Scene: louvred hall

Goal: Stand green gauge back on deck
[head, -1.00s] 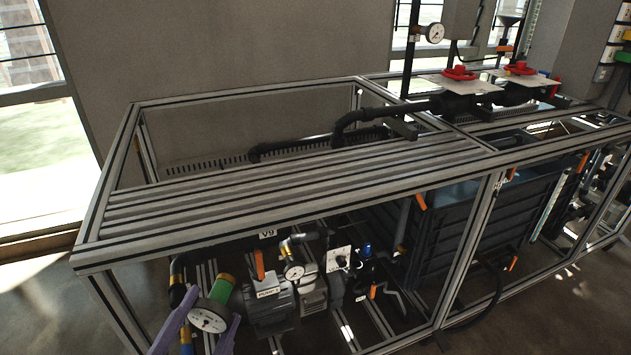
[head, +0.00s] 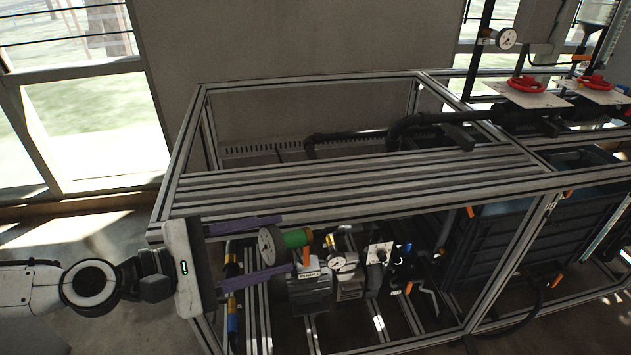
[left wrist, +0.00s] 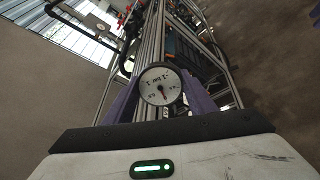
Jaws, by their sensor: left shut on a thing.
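The green gauge has a round white dial (head: 270,246) and a green body (head: 297,238). In the head view it lies on its side, dial toward my wrist and green end pointing right. My left gripper (head: 285,244) is shut on it, with one purple finger above and one below. In the left wrist view the dial (left wrist: 160,86) faces the camera between the fingers; the green body is hidden behind it. The slatted deck (head: 350,181) on top of the metal frame is just above and beyond the gauge in the head view.
Below the deck are a grey pump (head: 310,292) and another small gauge (head: 337,261). Black pipes (head: 440,120) run behind the deck's far edge, and red valve wheels (head: 526,84) stand at the back right. The slats themselves look bare.

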